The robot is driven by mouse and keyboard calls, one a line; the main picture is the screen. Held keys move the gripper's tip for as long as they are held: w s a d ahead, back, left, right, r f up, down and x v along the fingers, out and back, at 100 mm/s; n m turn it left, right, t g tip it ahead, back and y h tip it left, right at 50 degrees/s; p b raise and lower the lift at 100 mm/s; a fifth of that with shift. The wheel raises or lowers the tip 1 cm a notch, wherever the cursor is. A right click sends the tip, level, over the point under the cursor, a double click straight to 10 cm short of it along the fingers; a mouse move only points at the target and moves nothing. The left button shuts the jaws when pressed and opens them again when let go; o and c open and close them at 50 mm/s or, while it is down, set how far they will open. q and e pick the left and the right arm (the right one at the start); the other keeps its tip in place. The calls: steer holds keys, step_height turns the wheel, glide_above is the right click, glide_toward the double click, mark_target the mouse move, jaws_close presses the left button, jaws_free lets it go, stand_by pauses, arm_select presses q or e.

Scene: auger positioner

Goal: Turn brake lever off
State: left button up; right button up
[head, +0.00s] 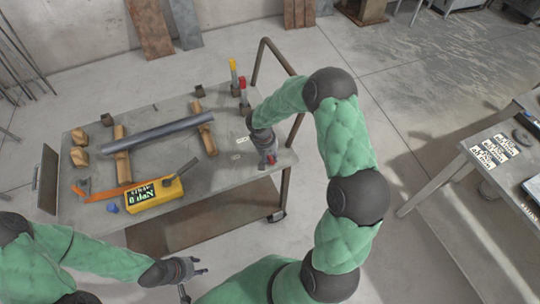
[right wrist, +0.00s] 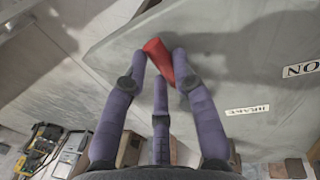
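The red brake lever handle (right wrist: 158,56) shows between the fingertips of my right gripper (right wrist: 160,62) in the right wrist view. The fingers close in on both sides of it, and the right finger covers part of the handle. In the head view my right gripper (head: 267,156) points down at the table's right end, with a bit of the red handle (head: 272,159) showing beside it. A label reading BRAKE (right wrist: 247,110) lies on the surface near the handle. My left gripper (head: 195,275) is low in the head view, empty, with its fingers apart.
The table (head: 222,170) holds a grey pipe (head: 157,134) on wooden blocks, a yellow display box (head: 154,195), and upright levers with a yellow top (head: 232,65) and a red top (head: 242,83). An ON label (right wrist: 301,69) is near. Another table (head: 440,185) stands right.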

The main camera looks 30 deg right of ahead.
steer(key=o, duration=0.4)
steer(key=r, duration=0.4)
steer(key=a+r, duration=0.1)
steer(key=r, duration=0.3)
steer(key=a+r, duration=0.1)
steer(key=r, duration=0.2)
steer(key=shift+w+a+r, duration=0.1)
steer(key=shift+w+r, duration=0.1)
steer(key=shift+r, duration=0.2)
